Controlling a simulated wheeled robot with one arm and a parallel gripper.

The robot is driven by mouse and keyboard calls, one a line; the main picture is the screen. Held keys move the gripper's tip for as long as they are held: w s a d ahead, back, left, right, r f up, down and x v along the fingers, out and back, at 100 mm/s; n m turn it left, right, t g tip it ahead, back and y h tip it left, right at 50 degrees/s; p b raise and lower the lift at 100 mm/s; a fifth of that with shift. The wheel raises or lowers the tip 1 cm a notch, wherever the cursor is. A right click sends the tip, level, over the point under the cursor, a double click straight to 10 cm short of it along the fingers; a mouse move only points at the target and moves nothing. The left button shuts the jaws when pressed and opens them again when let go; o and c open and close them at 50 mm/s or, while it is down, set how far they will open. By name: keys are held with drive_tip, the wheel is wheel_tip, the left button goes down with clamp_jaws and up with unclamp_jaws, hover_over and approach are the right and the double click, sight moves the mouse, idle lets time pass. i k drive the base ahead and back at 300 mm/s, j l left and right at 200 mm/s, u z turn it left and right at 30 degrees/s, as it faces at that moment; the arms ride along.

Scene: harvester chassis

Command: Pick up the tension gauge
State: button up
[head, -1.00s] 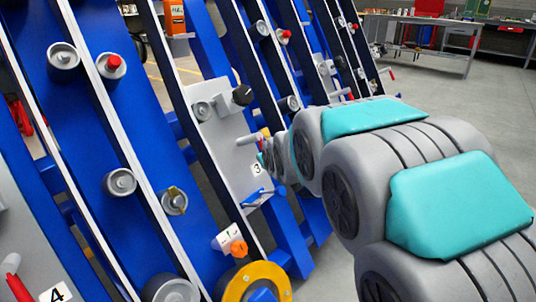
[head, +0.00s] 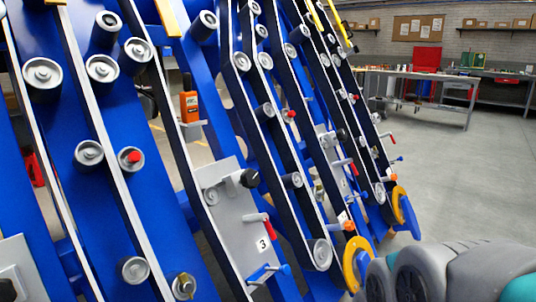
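An orange and black handheld device (head: 189,106), which looks like the tension gauge, stands upright on a small grey ledge (head: 194,124) in the left-centre of the head view. A blue slanted beam stands close by it. A label on its front is too small to read. My gripper is not in view. Only grey and teal links of my arm show at the lower right, well apart from the gauge.
Slanted blue frames with belts and rollers fill the left and centre. A grey plate marked 3 (head: 232,210), with a red-handled lever (head: 268,227), sits below the gauge. Yellow discs (head: 355,262) stand near my arm. Open floor (head: 455,185) and workbenches (head: 420,75) are at the right.

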sight(189, 98)
drive_tip(key=z, duration=1)
drive_tip(key=i+l+z, duration=0.25)
drive_tip(key=l, duration=0.25)
drive_tip(key=i+l+z, duration=0.2)
drive_tip(key=i+l, duration=0.15)
drive_tip(key=l, duration=0.15)
drive_tip(key=i+u, duration=0.2)
drive_tip(key=u, duration=0.2)
drive_tip(key=i+u, duration=0.2)
drive_tip(key=u, duration=0.15)
drive_tip(key=i+l+u, duration=0.15)
drive_tip(key=u, duration=0.25)
drive_tip(key=i+u, duration=0.1)
drive_tip(key=u, duration=0.35)
drive_tip(key=i+u, duration=0.15)
drive_tip(key=u, duration=0.35)
drive_tip(key=i+u, duration=0.15)
drive_tip(key=u, duration=0.3)
drive_tip(key=i+l+u, duration=0.1)
drive_tip(key=u, duration=0.35)
drive_tip(key=i+l+u, duration=0.1)
drive_tip(key=u, duration=0.35)
